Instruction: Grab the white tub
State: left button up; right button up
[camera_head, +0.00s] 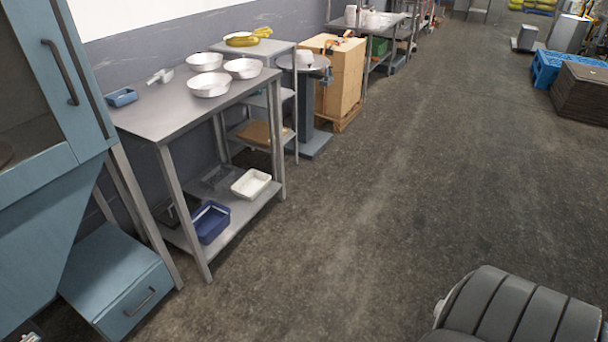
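A white rectangular tub (251,183) sits on the lower shelf of the steel table (180,105), toward its right end. It is upright and its open top faces up. A blue tub (210,222) stands on the same shelf, to the left of it and nearer to me. A dark ridged rounded part fills the bottom right corner and looks like part of my own body.
The table top holds three white bowls (210,84) and a small blue tray (122,97). A blue-grey cabinet (115,290) stands left of the table. Behind are a cart and a wooden crate (341,77).

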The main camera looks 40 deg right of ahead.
aim_at(248, 187)
jog(key=z, duration=0.95)
jog(key=i+l+z, duration=0.25)
jog(key=i, duration=0.85)
jog(key=i+l+z, duration=0.1)
jog(key=i+z, duration=0.2)
jog(key=i, duration=0.8)
jog(key=i+l+u, duration=0.1)
jog(key=i+u, duration=0.35)
jog(key=i+l+u, duration=0.4)
jog(key=i, duration=0.15)
jog(key=i+l+u, duration=0.45)
